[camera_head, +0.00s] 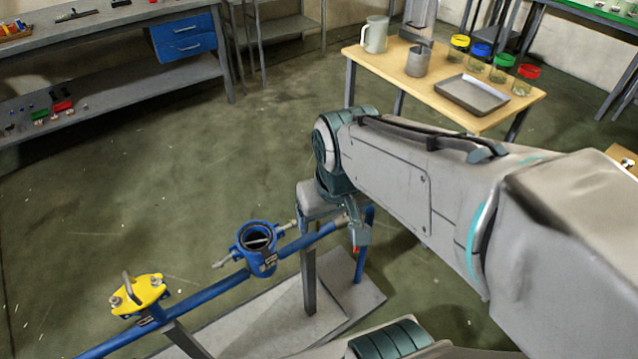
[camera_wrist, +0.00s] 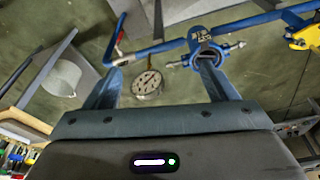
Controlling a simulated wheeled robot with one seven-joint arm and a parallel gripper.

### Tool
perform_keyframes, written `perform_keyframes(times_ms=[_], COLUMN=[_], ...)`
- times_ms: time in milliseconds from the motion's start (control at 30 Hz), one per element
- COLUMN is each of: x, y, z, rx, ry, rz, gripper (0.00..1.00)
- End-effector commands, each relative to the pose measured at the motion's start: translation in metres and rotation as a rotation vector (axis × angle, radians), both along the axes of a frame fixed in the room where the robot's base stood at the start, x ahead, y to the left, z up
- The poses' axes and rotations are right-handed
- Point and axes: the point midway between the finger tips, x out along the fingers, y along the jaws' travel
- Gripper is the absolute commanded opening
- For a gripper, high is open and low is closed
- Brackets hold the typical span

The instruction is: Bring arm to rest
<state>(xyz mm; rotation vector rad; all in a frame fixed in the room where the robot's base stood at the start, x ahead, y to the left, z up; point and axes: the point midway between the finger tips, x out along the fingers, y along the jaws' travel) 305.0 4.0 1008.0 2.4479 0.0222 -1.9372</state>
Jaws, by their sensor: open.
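My gripper (camera_wrist: 160,78) is open in the wrist view, with its two fingers spread apart and nothing held between them. A blue pipe (camera_wrist: 255,20) with a blue round fitting (camera_wrist: 203,40) lies beyond the fingertips. In the head view my arm (camera_head: 400,170) stretches from the right toward the middle, above the far end of the blue pipe (camera_head: 210,292).
The blue fitting (camera_head: 257,240) and a yellow clamp (camera_head: 138,294) sit on the pipe. A wooden table (camera_head: 405,85) behind the arm holds a white mug (camera_head: 375,35), a metal tray (camera_head: 472,94) and colour-lidded jars. A grey bench (camera_head: 110,85) stands at left. Open floor lies between.

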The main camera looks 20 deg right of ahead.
Motion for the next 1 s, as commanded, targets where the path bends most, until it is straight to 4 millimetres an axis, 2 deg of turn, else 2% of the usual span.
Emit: perform_keyframes(times_ms=[167,400,600,800,833,967,1000], x=[-0.01,-0.01,-0.011,-0.011,-0.011,-0.011,-0.011], y=[-0.004,-0.004,-0.004,-0.004,-0.004,-0.004,-0.004], z=[-0.001,-0.001,0.016,0.012,0.012,0.012,0.012], rx=[0.01,0.009,0.008,0.008,0.008,0.008,0.008], ry=[-0.013,-0.012,-0.017,-0.017,-0.017,-0.017,-0.017], rz=[-0.048,-0.047,-0.042,-0.041,-0.042,-0.041,-0.041], gripper=[0.79,0.79,0.79,0.79,0.76,0.4,0.36])
